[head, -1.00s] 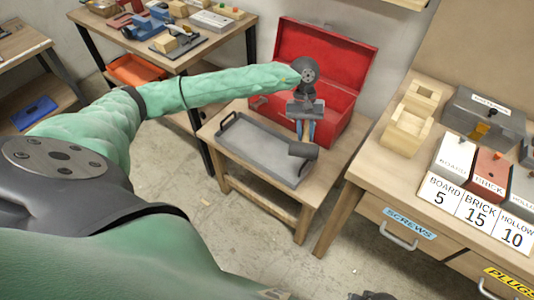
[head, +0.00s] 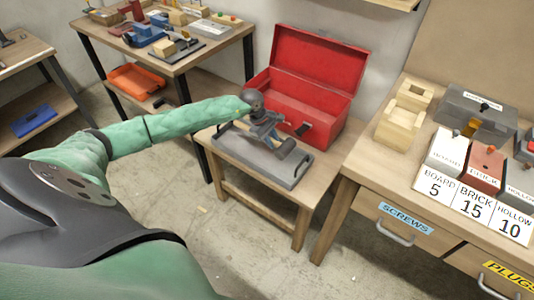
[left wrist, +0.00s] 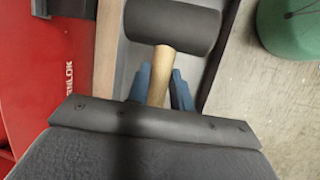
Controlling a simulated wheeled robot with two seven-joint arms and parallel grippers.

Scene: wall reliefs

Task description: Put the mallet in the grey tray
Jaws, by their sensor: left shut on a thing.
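The mallet has a dark grey cylindrical head (head: 286,149) and a pale wooden handle. In the left wrist view, the mallet head (left wrist: 172,27) lies beyond my fingers and its handle (left wrist: 159,78) runs between them. My left gripper (head: 270,136) is shut on the handle; its blue fingers (left wrist: 160,92) show on both sides of it. The mallet is over the grey tray (head: 262,166), which lies on the small wooden table. I cannot tell whether the mallet touches the tray floor. The gripper hides part of the tray's far side. My right gripper is not in view.
An open red toolbox (head: 310,95) stands right behind the tray. To the right is a workbench (head: 368,158) with a wooden holder (head: 402,122), several labelled boxes and drawers. A table with tools (head: 170,55) stands at the back left. The tray's front part is bare.

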